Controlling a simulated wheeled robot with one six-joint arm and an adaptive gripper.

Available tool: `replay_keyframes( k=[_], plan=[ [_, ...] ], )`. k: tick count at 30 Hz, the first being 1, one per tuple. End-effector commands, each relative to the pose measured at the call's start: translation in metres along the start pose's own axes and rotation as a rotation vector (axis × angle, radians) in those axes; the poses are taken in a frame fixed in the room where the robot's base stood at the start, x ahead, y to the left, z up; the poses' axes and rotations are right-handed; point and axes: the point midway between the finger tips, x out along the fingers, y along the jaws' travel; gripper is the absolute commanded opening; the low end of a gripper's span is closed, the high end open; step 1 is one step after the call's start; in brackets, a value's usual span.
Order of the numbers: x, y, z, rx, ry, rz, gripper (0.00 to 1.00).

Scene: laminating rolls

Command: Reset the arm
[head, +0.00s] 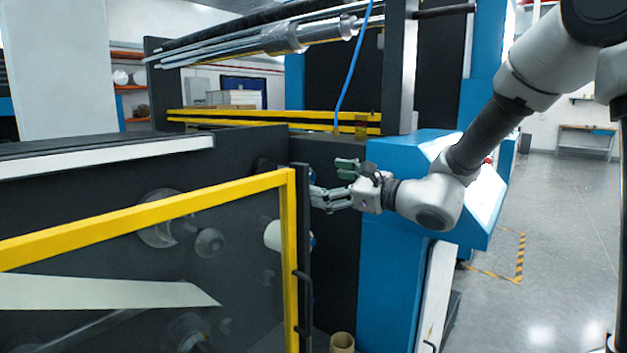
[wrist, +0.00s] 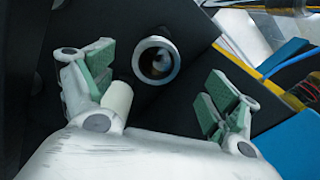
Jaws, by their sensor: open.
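My arm reaches in from the right in the head view, over the blue machine housing (head: 392,260). My gripper (head: 333,182) points left toward the dark machine panel, close behind the edge of the yellow-framed door. In the wrist view my gripper (wrist: 160,95) is open, with its green-padded fingers spread wide and nothing between them. A metal ring-ended shaft (wrist: 157,62) shows beyond the gap between the fingers. A short white cylinder (wrist: 116,103) appears beside the left finger; I cannot tell how far behind it lies.
The yellow-framed clear door (head: 150,218) stands in front of several rollers at left. A white roll (head: 274,235) shows near the door's edge. A cardboard tube (head: 342,342) is low at the bottom. A blue hose (head: 352,70) hangs above. Open floor (head: 570,230) lies to the right.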

Motion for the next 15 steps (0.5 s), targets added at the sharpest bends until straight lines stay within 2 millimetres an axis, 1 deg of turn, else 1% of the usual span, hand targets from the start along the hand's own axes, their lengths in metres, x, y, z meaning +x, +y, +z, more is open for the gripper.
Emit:
replay_keyframes(
  k=[1, 3, 6, 11, 14, 15],
  plan=[
    [-0.012, -0.002, 0.0, -0.001, 0.001, -0.004, 0.88],
    [-0.026, -0.001, 0.0, -0.001, 0.001, -0.003, 0.88],
    [-0.042, -0.001, 0.0, -0.001, 0.0, -0.003, 0.88],
    [-0.056, 0.0, -0.002, -0.021, 0.006, 0.002, 0.88],
    [-0.067, 0.021, -0.014, -0.089, 0.042, 0.092, 0.88],
    [-0.074, 0.036, -0.024, -0.13, 0.065, 0.156, 0.88]
  ],
)
